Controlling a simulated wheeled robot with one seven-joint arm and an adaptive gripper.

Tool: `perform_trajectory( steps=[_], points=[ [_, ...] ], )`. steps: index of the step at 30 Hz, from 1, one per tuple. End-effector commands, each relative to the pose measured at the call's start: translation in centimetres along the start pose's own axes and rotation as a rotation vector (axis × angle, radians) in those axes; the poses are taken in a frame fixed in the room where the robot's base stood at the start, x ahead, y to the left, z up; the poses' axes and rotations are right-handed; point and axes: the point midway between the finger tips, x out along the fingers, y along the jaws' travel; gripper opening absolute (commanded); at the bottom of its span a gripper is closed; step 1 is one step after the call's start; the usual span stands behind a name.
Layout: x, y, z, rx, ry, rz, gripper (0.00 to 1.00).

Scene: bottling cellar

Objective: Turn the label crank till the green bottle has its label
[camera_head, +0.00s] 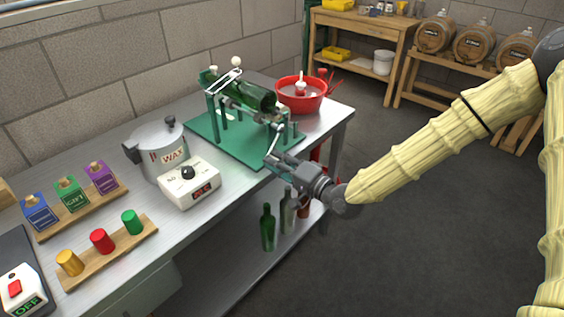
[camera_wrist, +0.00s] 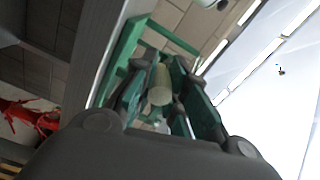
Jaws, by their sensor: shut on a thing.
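The green bottle (camera_head: 252,96) lies on its side, tilted, in the green labelling stand (camera_head: 228,140) on the metal table. The side of it that I see is plain dark green glass. The label crank (camera_head: 276,138) hangs down at the stand's front right. My gripper (camera_head: 274,163) reaches it from the right and is shut on the crank's handle. In the wrist view the pale round handle (camera_wrist: 160,84) sits between the fingers of my gripper (camera_wrist: 162,78). In the head view the fingers mostly hide the handle.
A white dial box (camera_head: 190,184) and a WAX pot (camera_head: 160,150) stand left of the stand. A red bowl (camera_head: 301,94) stands behind it. Bottles (camera_head: 268,228) stand on the shelf below my gripper. Coloured caps and boxes sit on racks at the left.

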Motion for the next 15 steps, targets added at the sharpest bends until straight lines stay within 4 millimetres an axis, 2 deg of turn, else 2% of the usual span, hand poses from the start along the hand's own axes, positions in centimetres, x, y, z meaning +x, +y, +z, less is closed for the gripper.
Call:
perform_trajectory(
  steps=[15],
  points=[
    [-0.1,-1.9,1.0,0.260,0.001,0.001,0.00]
  ],
)
